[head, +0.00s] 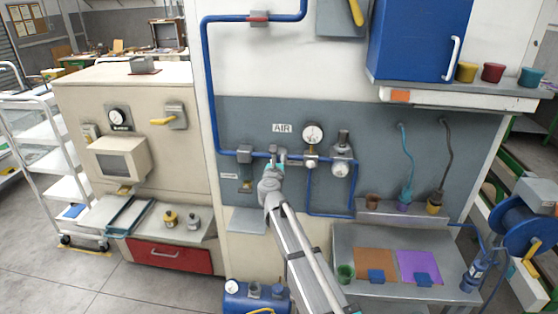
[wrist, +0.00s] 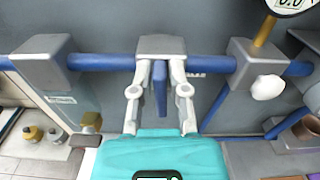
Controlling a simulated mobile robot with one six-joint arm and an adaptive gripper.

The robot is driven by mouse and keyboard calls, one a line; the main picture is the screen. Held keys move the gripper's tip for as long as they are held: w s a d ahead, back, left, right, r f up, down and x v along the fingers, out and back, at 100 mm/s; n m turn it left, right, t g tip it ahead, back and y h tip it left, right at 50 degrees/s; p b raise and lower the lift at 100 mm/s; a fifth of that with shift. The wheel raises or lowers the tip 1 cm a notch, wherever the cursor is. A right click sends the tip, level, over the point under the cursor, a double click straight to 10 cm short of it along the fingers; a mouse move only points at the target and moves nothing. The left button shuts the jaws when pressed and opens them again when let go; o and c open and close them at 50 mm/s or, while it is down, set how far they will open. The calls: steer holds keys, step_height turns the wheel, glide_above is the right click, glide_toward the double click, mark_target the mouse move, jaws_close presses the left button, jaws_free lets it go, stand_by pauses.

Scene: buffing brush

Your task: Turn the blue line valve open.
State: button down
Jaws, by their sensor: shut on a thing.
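The blue line valve is a grey block (wrist: 161,46) on the horizontal blue pipe (wrist: 105,62), with a flat blue lever (wrist: 160,88) standing across the pipe's line. In the head view my gripper (head: 276,163) is at the pipe under the AIR label and hides most of the valve. In the wrist view the two pale fingers of my gripper (wrist: 160,74) are on either side of the lever, shut on it. The teal gripper body (wrist: 158,156) fills the bottom of that view.
A round gauge (head: 312,133) and a grey regulator (head: 341,160) sit right of the valve. Another grey block (head: 244,153) is on the pipe to its left. A shelf with brushes (head: 404,197) and a blue tank (head: 255,298) are lower down.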

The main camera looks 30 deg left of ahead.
steer(key=n, duration=0.4)
steer(key=shift+s+a+f, duration=0.15)
steer(key=shift+s+f, duration=0.05)
steer(key=shift+a+f+n+b, duration=0.1)
steer(key=shift+f+n+b, duration=0.15)
steer(key=shift+n, duration=1.9)
steer(key=shift+a+f+n+b, duration=0.15)
steer(key=shift+f+n+b, duration=0.05)
steer(key=shift+n, duration=2)
steer(key=shift+a+f+n+b, duration=0.1)
steer(key=shift+f+n+b, duration=0.15)
steer(key=shift+n, duration=1.9)
steer(key=shift+r, duration=0.1)
steer(key=c, duration=0.7)
jaws_free()
steer(key=shift+w, duration=0.1)
steer(key=shift+a, duration=0.1)
